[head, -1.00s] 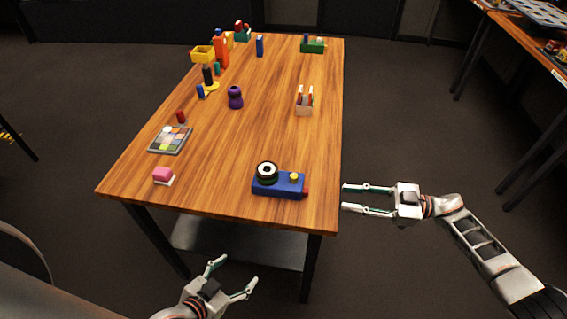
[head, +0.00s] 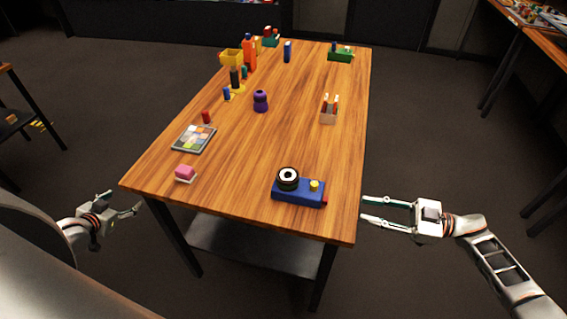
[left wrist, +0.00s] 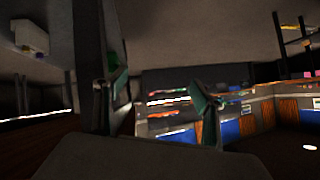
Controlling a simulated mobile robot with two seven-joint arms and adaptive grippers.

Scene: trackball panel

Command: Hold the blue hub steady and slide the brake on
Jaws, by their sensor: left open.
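The blue hub (head: 299,193) lies near the front right corner of the wooden table, with a black and white wheel (head: 288,179) and a yellow knob (head: 314,185) on top. A small red piece (head: 325,203) shows at its right end; I cannot tell whether this is the brake. My left gripper (head: 125,203) is open and empty, off the table's left side near its front left corner, far from the hub. Its open fingers also show in the left wrist view (left wrist: 158,98). My right gripper (head: 364,207) is open and empty just off the table's right edge, pointing toward the hub.
The table (head: 240,190) is clear around the hub. A purple figure (head: 261,101) and a white holder (head: 329,111) stand farther back. Several toys stand at the far end.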

